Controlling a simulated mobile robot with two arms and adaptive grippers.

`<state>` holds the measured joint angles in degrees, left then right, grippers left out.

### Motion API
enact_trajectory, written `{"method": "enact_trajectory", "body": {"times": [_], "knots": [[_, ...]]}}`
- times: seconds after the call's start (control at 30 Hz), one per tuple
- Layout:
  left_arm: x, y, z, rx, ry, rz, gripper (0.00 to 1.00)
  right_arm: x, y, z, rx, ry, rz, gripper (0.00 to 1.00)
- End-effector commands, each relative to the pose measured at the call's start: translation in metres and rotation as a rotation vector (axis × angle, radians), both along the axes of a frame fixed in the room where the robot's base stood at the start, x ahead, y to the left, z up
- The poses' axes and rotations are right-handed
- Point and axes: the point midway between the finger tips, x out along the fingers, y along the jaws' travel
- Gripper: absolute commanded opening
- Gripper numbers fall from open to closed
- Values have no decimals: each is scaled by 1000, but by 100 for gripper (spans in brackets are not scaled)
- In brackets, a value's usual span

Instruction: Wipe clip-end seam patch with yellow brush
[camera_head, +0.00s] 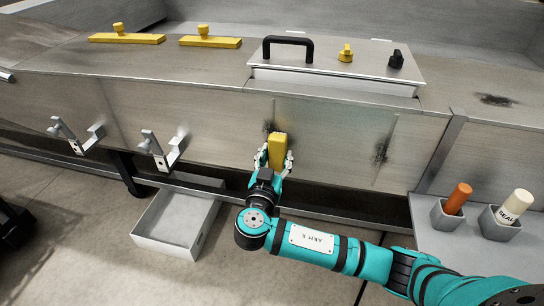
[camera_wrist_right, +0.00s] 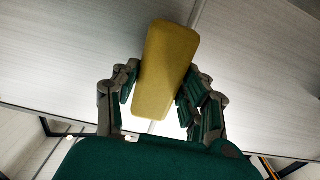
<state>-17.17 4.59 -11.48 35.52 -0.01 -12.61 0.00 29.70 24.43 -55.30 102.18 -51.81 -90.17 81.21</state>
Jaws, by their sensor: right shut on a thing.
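My right gripper (camera_head: 276,162) is shut on a yellow block-shaped brush (camera_head: 279,147) in front of the float's metal front wall (camera_head: 225,135). The right wrist view shows the brush (camera_wrist_right: 166,65) tilted slightly between the fingers (camera_wrist_right: 163,98); whether it touches the wall is unclear. Another dark patch (camera_head: 381,151) lies on a seam farther right. A faint dark mark (camera_head: 272,125) shows just above the brush. My left gripper is out of view.
A second clip (camera_head: 76,136) is at left. A white tray (camera_head: 150,241) stands on the floor below. Yellow bars (camera_head: 128,39) and a lid (camera_head: 330,75) with a black handle are on top. Orange (camera_head: 458,198) and white (camera_head: 513,206) sticks stand in holders at right.

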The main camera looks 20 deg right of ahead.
Motion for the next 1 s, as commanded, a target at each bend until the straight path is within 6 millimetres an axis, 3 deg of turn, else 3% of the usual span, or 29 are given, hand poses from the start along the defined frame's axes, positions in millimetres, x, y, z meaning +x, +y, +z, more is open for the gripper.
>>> {"method": "enact_trajectory", "body": {"times": [0.23,0.7,1.0], "knots": [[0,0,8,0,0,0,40,2,-1,17,1,-2,0,18],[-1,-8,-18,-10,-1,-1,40,21,26,15,3,-3,0,18],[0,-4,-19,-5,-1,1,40,25,32,21,0,-2,-1,18]]}}
